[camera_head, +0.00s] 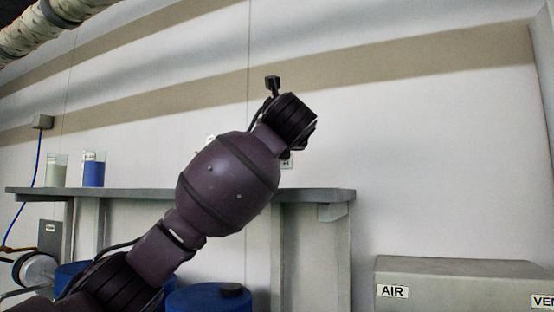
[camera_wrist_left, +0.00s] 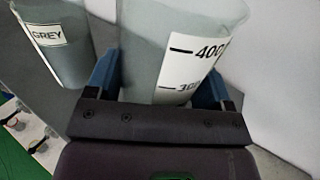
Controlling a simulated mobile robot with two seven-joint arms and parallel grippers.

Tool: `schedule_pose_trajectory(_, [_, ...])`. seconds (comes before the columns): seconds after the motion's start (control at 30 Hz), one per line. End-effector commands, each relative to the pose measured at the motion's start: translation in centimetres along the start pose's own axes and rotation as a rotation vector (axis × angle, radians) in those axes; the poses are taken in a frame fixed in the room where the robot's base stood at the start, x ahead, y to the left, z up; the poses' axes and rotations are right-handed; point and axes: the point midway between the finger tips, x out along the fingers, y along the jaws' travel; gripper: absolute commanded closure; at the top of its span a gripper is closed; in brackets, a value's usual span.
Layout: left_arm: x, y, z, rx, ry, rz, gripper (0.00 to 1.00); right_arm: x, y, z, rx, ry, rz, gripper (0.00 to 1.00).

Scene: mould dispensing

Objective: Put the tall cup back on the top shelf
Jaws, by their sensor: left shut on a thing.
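In the left wrist view, the tall cup (camera_wrist_left: 146,40) is a grey, see-through container with a white scale strip marked 400 and 300. It stands between the blue fingers of my left gripper (camera_wrist_left: 160,82), which is shut on it. I cannot tell whether the cup touches the shelf. My right gripper is not in view.
A container labelled GREY (camera_wrist_left: 65,55) is close left of the held cup. On the shelf's left stand a pale grey-green cup (camera_head: 57,172) and a blue cup (camera_head: 93,174). Blue drums (camera_head: 208,299) are below. A grey box marked AIR (camera_head: 450,275) is at right.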

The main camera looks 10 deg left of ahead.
Motion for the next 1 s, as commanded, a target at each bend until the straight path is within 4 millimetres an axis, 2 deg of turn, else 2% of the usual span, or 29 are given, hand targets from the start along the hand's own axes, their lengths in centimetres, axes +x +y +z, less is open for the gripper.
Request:
schedule_pose_trajectory(0.37, [0.0,0.0,-3.7,0.000,0.001,0.000,0.62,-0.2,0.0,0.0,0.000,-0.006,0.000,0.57])
schedule_pose_trajectory(0.77, [0.0,0.0,-4.2,0.000,0.000,0.001,0.62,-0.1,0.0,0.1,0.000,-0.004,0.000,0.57])
schedule_pose_trajectory(0.8, [0.0,0.0,-4.2,0.000,0.000,0.000,0.22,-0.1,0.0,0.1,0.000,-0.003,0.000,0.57])
schedule_pose_trajectory(0.93, [0.0,0.0,-4.1,0.000,0.000,0.000,0.02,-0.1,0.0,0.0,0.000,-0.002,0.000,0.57])
schedule_pose_trajectory(1.0, [0.0,0.0,-4.1,-0.001,0.000,0.000,0.00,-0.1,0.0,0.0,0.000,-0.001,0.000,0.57])
